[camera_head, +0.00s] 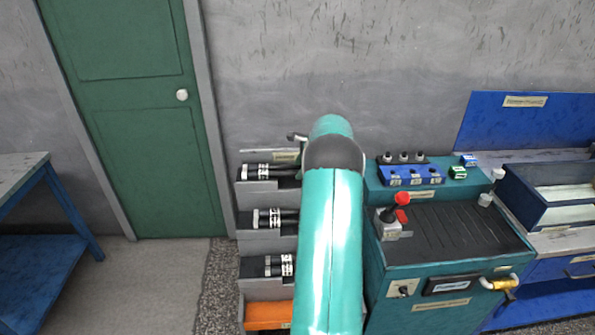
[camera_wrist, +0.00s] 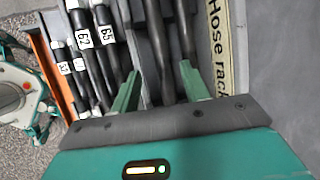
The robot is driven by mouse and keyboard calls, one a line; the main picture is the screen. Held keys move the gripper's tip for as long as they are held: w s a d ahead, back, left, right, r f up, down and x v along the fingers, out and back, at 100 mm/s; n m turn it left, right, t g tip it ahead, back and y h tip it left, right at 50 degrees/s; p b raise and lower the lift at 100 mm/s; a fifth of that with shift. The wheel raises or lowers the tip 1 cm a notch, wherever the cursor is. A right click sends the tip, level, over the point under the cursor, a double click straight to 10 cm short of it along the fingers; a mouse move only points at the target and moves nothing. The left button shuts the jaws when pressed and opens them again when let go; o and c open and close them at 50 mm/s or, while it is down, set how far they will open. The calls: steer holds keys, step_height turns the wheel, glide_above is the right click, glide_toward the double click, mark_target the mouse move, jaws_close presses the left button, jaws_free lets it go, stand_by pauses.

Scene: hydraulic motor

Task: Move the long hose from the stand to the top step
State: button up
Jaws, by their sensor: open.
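A grey stepped hose rack (camera_head: 255,244) stands against the wall left of my arm. Black hoses with white tags lie on its steps: on the top step (camera_head: 262,171), the middle step (camera_head: 268,217) and the lower step (camera_head: 272,266). In the wrist view my gripper (camera_wrist: 161,84) is open above the rack, its two green fingers apart. Dark hoses (camera_wrist: 158,45) run up between and beyond the fingers, near the "Hose rack" label (camera_wrist: 218,45). None is clearly gripped. I cannot tell which hose is the long one. My arm hides the rack's right side in the head view.
A green workbench (camera_head: 455,235) with a red-topped lever (camera_head: 402,200) and blue block (camera_head: 410,175) stands right of my arm. An orange strip (camera_head: 268,315) fronts the rack's bottom. A green door (camera_head: 150,110) and blue table (camera_head: 40,210) are at left. Floor between is clear.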

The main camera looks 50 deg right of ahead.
steer(key=v, duration=1.1)
steer(key=shift+r, duration=0.25)
